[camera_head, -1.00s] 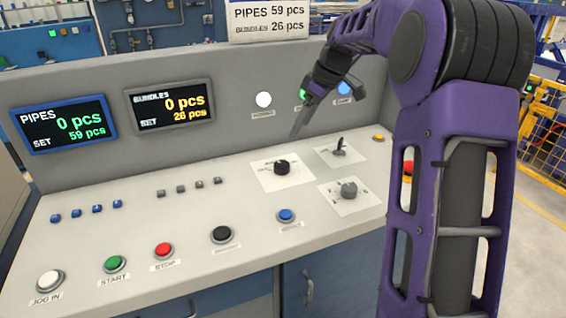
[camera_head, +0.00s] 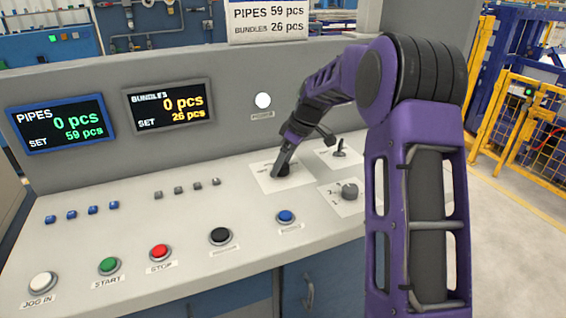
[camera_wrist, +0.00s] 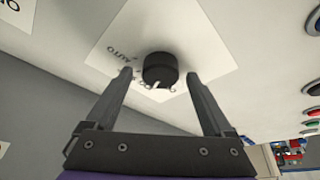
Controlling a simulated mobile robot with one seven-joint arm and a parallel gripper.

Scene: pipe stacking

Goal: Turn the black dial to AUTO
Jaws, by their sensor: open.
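The black dial (camera_wrist: 160,69) sits on a white label plate (camera_wrist: 190,30) in the wrist view. The word AUTO (camera_wrist: 119,53) is printed on the plate to the dial's left; the other lettering is partly hidden by the dial and finger. My gripper (camera_wrist: 158,75) is open, with one finger on each side of the dial. I cannot tell whether the fingers touch it. In the head view my gripper (camera_head: 280,170) is over the dial's plate (camera_head: 268,182) and hides most of the dial.
A grey knob (camera_head: 349,190) and a small lever (camera_head: 340,148) stand on plates to the right. A blue button (camera_head: 286,217) is in front, with black, red and green buttons to the left. The upright panel (camera_head: 230,115) rises behind.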

